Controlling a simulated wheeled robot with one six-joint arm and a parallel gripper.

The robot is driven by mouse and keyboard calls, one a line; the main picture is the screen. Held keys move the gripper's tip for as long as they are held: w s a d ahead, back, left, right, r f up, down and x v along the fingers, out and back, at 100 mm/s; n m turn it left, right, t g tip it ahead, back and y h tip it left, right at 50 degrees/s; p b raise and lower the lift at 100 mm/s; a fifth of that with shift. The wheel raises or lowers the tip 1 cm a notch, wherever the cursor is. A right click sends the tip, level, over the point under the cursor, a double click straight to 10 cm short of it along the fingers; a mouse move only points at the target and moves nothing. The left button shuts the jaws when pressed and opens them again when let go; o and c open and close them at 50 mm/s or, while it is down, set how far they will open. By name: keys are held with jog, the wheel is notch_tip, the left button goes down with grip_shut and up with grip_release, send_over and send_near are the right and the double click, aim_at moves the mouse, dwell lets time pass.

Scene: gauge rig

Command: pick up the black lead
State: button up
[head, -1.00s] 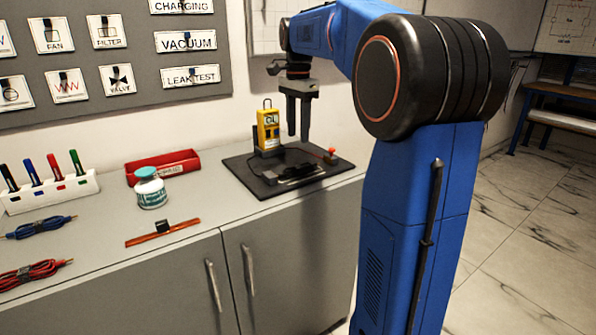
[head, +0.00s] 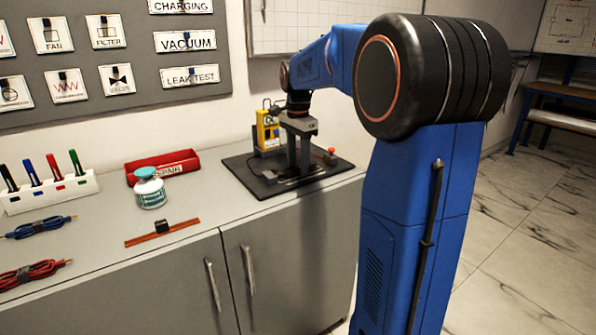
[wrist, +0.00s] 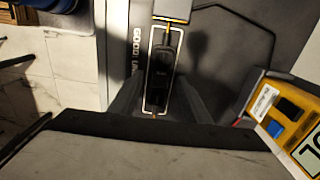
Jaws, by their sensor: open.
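The black lead (wrist: 160,66) lies inside a white-outlined rectangle on the dark board (wrist: 235,35), which has "GOOD" lettering beside the outline. My gripper (wrist: 160,98) is open and empty, with one finger on each side of the lead in the wrist view. I cannot tell whether the fingers reach down to its height. In the head view my gripper (head: 298,172) points down low over the board (head: 240,168), and its fingers hide most of the lead there.
A yellow meter (head: 267,134) stands on the board close behind my gripper; it also shows at right in the wrist view (wrist: 286,122). A red knob (head: 331,155) is to the right.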

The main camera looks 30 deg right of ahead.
aim_at(298, 166)
grip_shut()
jog(key=shift+r, duration=0.1)
notch_tip(298, 166, up, 10)
dwell(0.6)
